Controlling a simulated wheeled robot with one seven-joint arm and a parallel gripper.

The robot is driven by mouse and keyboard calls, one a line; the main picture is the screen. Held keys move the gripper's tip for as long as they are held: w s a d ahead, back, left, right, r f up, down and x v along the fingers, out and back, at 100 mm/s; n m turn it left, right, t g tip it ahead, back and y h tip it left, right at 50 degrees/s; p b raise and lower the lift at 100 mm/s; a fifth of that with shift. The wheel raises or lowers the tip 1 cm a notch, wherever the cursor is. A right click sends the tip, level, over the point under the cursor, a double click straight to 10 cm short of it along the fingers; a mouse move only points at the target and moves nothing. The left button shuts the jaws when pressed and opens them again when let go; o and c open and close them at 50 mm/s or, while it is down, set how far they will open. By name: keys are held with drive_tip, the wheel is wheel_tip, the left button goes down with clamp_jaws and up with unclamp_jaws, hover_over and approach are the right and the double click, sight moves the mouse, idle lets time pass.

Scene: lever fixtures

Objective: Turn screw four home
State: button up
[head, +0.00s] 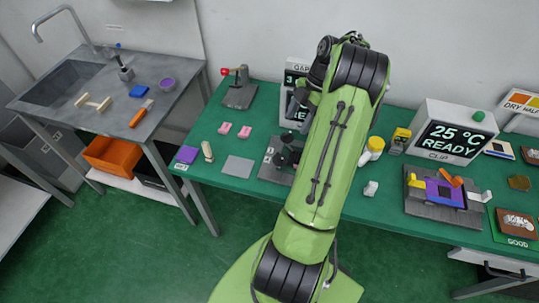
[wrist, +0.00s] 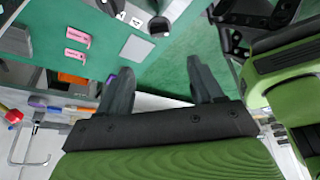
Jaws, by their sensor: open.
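No screw or screw number can be made out in either view. A dark fixture with round black parts (head: 279,157) stands on the green bench, partly hidden behind my arm. Another grey fixture (head: 418,207) at the right holds a purple plate with yellow and orange pieces. My gripper (wrist: 160,85) shows in the wrist view with its two dark fingers wide apart and nothing between them. In the head view my arm hides it.
The green bench (head: 345,208) carries pink blocks (head: 224,128), a grey plate (head: 238,167), a red-handled fixture (head: 239,92) and a yellow-capped bottle (head: 373,148). A screen box (head: 450,133) reads 25 °C READY. A sink counter (head: 128,110) stands left.

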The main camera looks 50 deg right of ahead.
sight(280, 156)
drive_tip(key=b+x, duration=0.1)
drive_tip(key=x, duration=1.3)
drive_tip(key=shift+f+b, duration=0.15)
drive_tip(key=shift+b, duration=0.15)
drive_tip(key=c, duration=1.1)
drive_tip(key=shift+o, duration=0.2)
